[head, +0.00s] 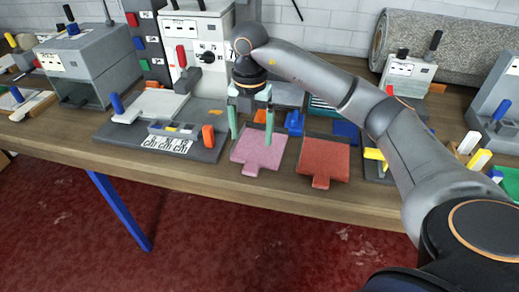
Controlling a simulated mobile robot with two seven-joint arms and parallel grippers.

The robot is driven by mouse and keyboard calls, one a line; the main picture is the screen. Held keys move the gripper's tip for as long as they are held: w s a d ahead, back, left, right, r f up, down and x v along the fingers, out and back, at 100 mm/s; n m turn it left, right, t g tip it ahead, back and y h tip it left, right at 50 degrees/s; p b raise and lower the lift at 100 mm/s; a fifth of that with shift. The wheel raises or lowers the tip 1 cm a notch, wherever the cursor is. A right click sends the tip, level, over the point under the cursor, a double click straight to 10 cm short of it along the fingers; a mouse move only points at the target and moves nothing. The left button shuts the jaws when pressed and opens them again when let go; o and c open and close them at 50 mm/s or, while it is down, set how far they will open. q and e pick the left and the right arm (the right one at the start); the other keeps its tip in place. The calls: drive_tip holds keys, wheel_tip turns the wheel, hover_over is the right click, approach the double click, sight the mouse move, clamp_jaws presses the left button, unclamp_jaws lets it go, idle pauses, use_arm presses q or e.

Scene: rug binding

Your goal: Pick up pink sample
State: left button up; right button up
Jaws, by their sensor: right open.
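A pink sample (257,151) lies flat on the wooden table near its front edge, with a narrow tab pointing toward me. My right gripper (251,124) is above its far part, pointing down, with its two green fingers spread apart and nothing visible between them. The fingers cover a little of the sample's far side. I cannot tell whether the fingertips touch it. My left gripper is not in view.
A red sample (325,160) lies close to the right of the pink one. A machine on a dark base (200,152) stands just left. Blue pieces (295,121) lie behind. A rolled rug (455,48) is at the back right. The table's front edge (240,190) is near.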

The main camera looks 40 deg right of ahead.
hover_over(250, 169)
drive_tip(key=f, duration=0.4)
drive_tip(key=s+f, duration=0.1)
drive_tip(key=f, duration=0.1)
drive_tip(key=shift+d+f, duration=0.1)
drive_tip(key=shift+f, duration=0.15)
drive_tip(key=f, duration=0.3)
drive_tip(key=w+f+p, duration=0.1)
drive_tip(key=f, duration=0.1)
drive_tip(key=shift+f, duration=0.3)
clamp_jaws()
drive_tip(key=shift+r, duration=0.15)
